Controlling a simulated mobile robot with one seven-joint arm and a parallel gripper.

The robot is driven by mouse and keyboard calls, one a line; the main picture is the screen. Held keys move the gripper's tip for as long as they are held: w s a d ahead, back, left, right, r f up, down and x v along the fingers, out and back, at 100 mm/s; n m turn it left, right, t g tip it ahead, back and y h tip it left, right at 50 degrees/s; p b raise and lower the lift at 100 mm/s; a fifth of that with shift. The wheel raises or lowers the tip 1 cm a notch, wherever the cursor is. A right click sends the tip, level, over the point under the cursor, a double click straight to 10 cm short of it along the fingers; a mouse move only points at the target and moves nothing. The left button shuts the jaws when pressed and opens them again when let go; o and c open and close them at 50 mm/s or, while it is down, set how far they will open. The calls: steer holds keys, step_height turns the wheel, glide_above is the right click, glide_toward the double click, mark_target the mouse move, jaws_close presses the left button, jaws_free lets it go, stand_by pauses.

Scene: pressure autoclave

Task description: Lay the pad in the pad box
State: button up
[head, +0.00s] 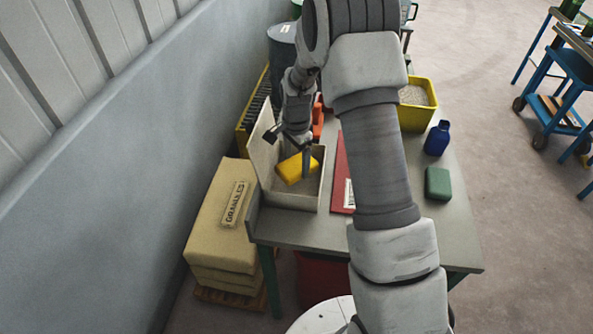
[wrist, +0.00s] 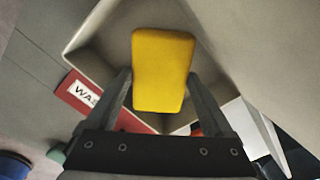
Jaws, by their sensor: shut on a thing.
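A yellow pad (head: 296,168) is held between the fingers of my gripper (head: 297,158). The pad also shows in the wrist view (wrist: 163,70), with one finger on each side of it. The pad box (head: 290,202) is a pale open box on the left of the table, its lid (head: 262,148) standing up at the left. The pad is over the box opening, tilted in the head view, with the box walls (wrist: 100,42) around it in the wrist view. I cannot tell whether the pad touches the box floor.
A red board (head: 341,180) with a white label lies right of the box. A green block (head: 437,183), a blue bottle (head: 437,138) and a yellow bin (head: 417,116) of granules stand farther right. Stacked tan sacks (head: 215,225) stand left, beside the wall.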

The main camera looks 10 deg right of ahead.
mark_target(297, 164)
steer(key=shift+f, duration=2)
steer(key=shift+f, duration=0.15)
steer(key=o, duration=1.1)
